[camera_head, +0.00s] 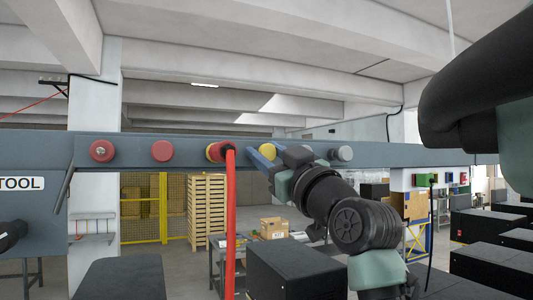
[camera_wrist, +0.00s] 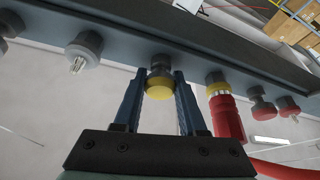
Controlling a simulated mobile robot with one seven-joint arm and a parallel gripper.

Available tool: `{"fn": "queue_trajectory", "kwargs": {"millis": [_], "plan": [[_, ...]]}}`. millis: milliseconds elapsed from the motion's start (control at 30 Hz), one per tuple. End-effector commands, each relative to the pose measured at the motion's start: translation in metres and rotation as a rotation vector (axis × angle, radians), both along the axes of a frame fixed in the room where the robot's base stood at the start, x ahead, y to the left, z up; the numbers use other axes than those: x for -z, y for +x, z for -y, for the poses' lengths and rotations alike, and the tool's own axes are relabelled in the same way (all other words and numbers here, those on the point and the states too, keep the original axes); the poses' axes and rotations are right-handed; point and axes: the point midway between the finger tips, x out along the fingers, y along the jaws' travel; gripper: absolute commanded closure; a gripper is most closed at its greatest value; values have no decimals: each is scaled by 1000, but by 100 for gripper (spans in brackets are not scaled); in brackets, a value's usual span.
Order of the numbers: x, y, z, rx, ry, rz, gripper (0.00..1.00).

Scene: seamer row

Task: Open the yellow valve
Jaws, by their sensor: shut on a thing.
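The yellow valve (camera_head: 267,151) is a round yellow knob on the grey-blue horizontal rail (camera_head: 120,147). In the wrist view the yellow valve (camera_wrist: 160,88) shows its yellow face and a dark body behind it, set against the rail (camera_wrist: 120,38). My gripper (camera_head: 262,157) reaches it from the lower right in the head view. In the wrist view my gripper (camera_wrist: 159,80) has one blue finger on each side of the valve and is shut on it. The fingers hide the valve's sides.
Just left of the valve, a red hose (camera_head: 230,210) hangs from a yellow-ringed red coupling (camera_head: 215,151). Two red knobs (camera_head: 162,151) sit further left. A grey fitting (camera_head: 342,153) is to the right. Black boxes (camera_head: 295,270) stand below the rail.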

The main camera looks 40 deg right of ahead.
Motion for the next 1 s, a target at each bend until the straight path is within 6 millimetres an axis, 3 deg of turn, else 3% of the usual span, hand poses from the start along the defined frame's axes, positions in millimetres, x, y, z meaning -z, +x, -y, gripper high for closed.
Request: {"fn": "queue_trajectory", "kwargs": {"millis": [567,600,700,767,1000], "plan": [[1,-13,-4,-1,0,-1,100],[1,-13,-4,-1,0,-1,54],[0,-13,-4,-1,0,-1,36],[0,-13,-4,-1,0,-1,29],[0,-13,-4,0,0,0,29]]}}
